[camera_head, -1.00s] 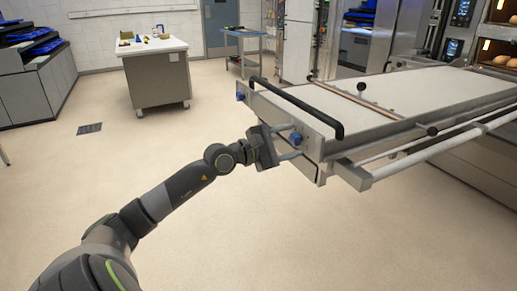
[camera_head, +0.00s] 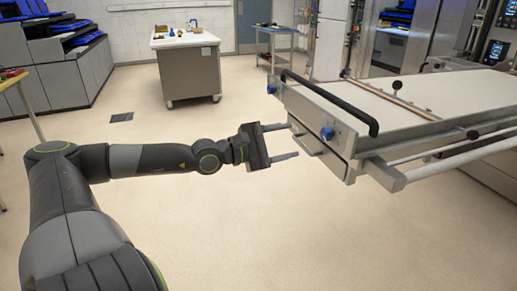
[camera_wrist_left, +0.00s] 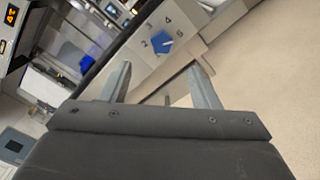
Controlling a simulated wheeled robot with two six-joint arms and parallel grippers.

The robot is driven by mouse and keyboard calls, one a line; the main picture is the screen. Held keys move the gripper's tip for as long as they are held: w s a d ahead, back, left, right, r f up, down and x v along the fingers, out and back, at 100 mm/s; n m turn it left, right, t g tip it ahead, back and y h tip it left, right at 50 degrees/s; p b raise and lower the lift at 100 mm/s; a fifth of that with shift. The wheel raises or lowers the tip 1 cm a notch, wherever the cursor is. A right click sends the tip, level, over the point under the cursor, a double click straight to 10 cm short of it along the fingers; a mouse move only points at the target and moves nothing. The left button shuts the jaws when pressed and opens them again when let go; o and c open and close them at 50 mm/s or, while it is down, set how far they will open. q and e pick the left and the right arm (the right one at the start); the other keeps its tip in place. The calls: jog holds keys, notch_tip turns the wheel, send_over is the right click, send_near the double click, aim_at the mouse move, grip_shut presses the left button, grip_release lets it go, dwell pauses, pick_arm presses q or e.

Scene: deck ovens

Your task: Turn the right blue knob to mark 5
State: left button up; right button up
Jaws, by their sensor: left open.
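The right blue knob (camera_head: 327,134) sits on the front panel of the loader with the white bed. In the left wrist view the knob (camera_wrist_left: 161,43) shows beyond my fingers, with printed numbers including 2, 3, 4 and 5 around it. Its exact setting is too small to read surely. My left gripper (camera_head: 293,140) is open and empty, left of the knob and apart from it. In the left wrist view, my left gripper (camera_wrist_left: 159,71) has its fingers spread, with the knob between them in the picture. My right gripper is not in view.
A second blue knob (camera_head: 271,89) is at the panel's far left end. A black handle bar (camera_head: 330,102) runs along the panel's top. A metal rail (camera_head: 440,158) juts out at the right. A worktable (camera_head: 188,75) stands far behind. The floor around my arm is clear.

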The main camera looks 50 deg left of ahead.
pick_arm(q)
jog(key=p+v, duration=0.6)
jog(key=shift+s, duration=0.4)
dwell(0.6)
